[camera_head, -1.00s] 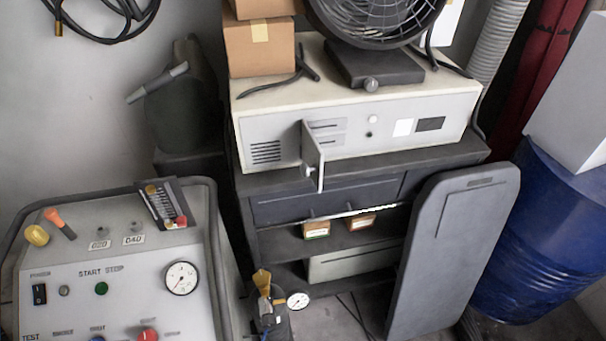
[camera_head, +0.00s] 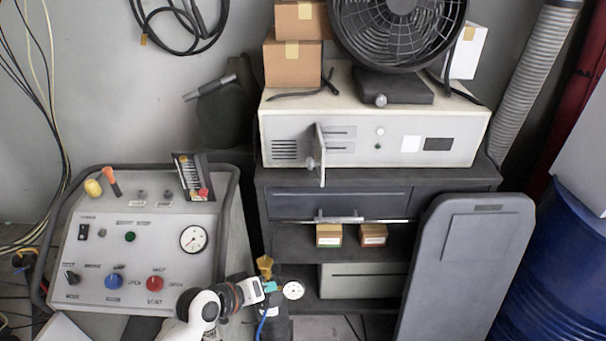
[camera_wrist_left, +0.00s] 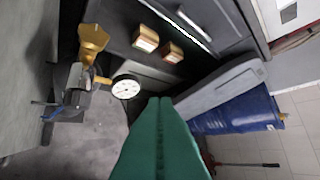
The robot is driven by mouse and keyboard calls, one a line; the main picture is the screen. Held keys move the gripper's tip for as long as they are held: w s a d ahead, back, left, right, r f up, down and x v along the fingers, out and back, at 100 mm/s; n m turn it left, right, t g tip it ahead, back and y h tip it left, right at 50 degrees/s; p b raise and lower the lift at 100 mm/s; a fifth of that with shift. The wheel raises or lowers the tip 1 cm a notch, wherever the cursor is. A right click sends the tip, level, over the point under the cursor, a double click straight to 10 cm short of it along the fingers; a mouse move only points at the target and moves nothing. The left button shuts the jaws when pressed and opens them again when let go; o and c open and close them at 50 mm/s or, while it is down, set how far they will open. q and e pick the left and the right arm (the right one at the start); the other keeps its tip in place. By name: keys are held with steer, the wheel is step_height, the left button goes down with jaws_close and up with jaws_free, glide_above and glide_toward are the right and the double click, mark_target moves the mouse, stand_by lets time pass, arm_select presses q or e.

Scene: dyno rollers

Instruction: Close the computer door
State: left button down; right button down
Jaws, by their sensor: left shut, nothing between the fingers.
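The computer (camera_head: 445,143) is a wide, flat, off-white case on the dark cabinet in the head view. Its small door (camera_head: 319,155) stands open, sticking out from the front, with a round knob near its lower end. Drive slots show to the right of the door. My left arm enters at the bottom of the head view, and its gripper (camera_head: 268,286) is well below and left of the door, by the gauge. In the left wrist view the green fingers (camera_wrist_left: 160,140) are pressed together with nothing between them. My right gripper does not show.
A fan (camera_head: 400,35) and cardboard boxes (camera_head: 292,62) sit on the computer. A control console (camera_head: 150,250) stands at left. A gauge (camera_head: 293,290) on a bottle is beside my left gripper. A grey panel (camera_head: 465,270) and blue barrel (camera_head: 545,260) stand at right.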

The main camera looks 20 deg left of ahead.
arm_select(q)
steer(key=w+a+r+n+t+h, duration=0.1)
steer(key=w+a+r+n+t, duration=0.25)
steer(key=w+r, duration=0.4)
steer(key=w+a+r+n+t+h, duration=0.1)
steer(key=w+a+r+n+t, duration=0.3)
steer(key=r, duration=0.7)
steer(key=w+d+p, duration=0.3)
steer(key=w+d, duration=0.5)
steer(key=w, duration=0.2)
steer(key=shift+w+n+p, duration=0.3)
steer(key=shift+n, duration=0.15)
steer(key=shift+d, duration=0.2)
